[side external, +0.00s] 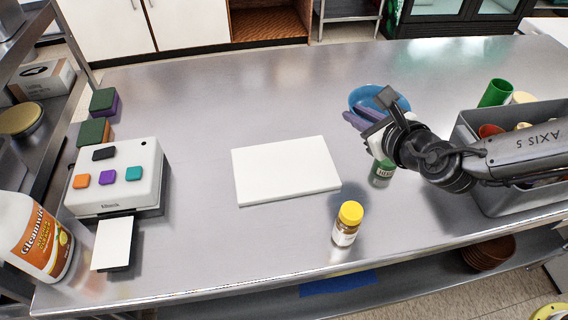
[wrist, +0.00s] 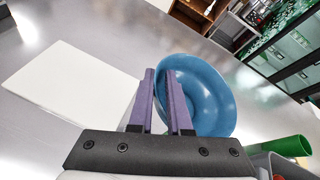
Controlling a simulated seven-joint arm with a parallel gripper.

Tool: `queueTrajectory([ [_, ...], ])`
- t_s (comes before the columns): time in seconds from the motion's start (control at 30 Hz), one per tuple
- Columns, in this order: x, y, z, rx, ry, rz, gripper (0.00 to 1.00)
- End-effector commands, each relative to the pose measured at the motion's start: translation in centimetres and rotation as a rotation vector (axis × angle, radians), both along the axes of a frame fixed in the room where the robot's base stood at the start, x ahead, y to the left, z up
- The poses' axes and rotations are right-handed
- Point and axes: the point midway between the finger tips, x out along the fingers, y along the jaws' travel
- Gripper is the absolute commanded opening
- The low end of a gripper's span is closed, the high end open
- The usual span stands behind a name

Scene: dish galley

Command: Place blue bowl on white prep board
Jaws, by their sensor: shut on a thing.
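The blue bowl (side external: 366,97) is at the right part of the steel table in the side view, partly hidden behind my gripper (side external: 352,118). In the wrist view the bowl (wrist: 207,95) is close up, and my gripper (wrist: 162,78) is shut on its near left rim, one purple finger on each side of the wall. Whether the bowl touches the table is hard to tell. The white prep board (side external: 286,170) lies flat and bare in the middle of the table, left of my gripper. It also shows at the left in the wrist view (wrist: 68,90).
A yellow-capped jar (side external: 346,224) stands right of the board's near corner. A green-labelled jar (side external: 382,173) stands below my gripper. A grey bin (side external: 497,201) with cups is at the right. A white button box (side external: 117,177) is at the left. The table's back is clear.

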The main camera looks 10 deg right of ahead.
Motion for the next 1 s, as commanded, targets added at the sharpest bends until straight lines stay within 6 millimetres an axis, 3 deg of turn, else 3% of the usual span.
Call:
queueTrajectory([
  [0.03, -1.9, 1.3, 0.7, 0.003, -0.003, 0.052, 0.00],
  [0.1, -3.9, 2.5, 1.3, 0.002, 0.001, 0.106, 0.00],
  [0.2, -5.9, 3.9, 2.4, 0.002, 0.005, 0.156, 0.00],
  [0.37, -6.9, 5.3, 3.3, -0.003, 0.011, 0.190, 0.00],
  [0.47, -6.3, 6.2, 2.7, -0.007, 0.015, 0.195, 0.00],
  [0.83, -0.4, 11.3, -0.7, -0.008, 0.014, 0.194, 0.00],
  [1.0, 1.5, 12.9, -3.7, -0.007, 0.015, 0.193, 0.00],
])
